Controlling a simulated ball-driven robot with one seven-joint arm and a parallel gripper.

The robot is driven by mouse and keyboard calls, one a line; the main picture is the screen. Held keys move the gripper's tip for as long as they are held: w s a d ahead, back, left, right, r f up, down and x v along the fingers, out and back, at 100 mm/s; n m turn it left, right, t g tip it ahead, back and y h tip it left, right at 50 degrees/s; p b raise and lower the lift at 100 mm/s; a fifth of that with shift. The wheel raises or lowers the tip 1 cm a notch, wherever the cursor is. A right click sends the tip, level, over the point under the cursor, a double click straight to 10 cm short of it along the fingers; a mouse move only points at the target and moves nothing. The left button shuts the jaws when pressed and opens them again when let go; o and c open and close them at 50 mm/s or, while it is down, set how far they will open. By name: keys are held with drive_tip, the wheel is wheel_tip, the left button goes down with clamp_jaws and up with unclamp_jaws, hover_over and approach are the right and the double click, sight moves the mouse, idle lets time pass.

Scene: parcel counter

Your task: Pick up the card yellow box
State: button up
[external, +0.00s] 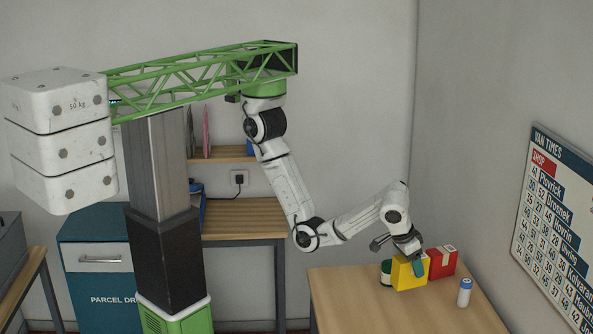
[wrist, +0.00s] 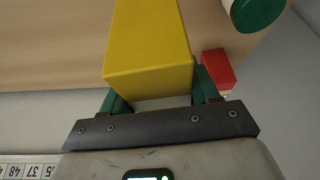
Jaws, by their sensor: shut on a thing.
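The yellow box (external: 407,274) is at the back of the wooden counter in the external view, low at its surface. I cannot tell whether it touches the counter. My gripper (external: 413,266) reaches down over it from above, and one finger shows against its right side. In the wrist view the yellow box (wrist: 150,45) fills the space between the two green fingers of my gripper (wrist: 156,88). The gripper is shut on the box. The far end of the box is cut off by the picture edge.
A red box (external: 441,262) stands close on the right of the yellow box. A green-lidded container (external: 386,272) is close on its left. A white bottle with a blue cap (external: 464,293) stands nearer the front right. The counter's front left (external: 345,300) is clear.

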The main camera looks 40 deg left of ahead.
sight(397, 256)
drive_tip(key=s+a+r+p, duration=0.1)
drive_tip(key=a+r+p, duration=0.1)
drive_tip(key=s+a+r+p, duration=0.1)
drive_tip(key=s+a+p, duration=0.1)
drive_tip(key=shift+s+a+r+p, duration=0.2)
drive_tip(key=shift+r+p, duration=0.1)
drive_tip(key=shift+r, duration=0.05)
drive_tip(key=shift+s+a+r, duration=0.25)
drive_tip(key=shift+s+a, duration=0.15)
drive_tip(key=shift+a, duration=0.2)
drive_tip(key=shift+s+a+r, duration=0.3)
drive_tip(key=shift+s+a, duration=0.1)
drive_tip(key=shift+a, duration=0.2)
drive_tip(key=shift+s+a+r, duration=0.25)
drive_tip(key=shift+s+a, duration=0.15)
drive_tip(key=shift+a, duration=0.2)
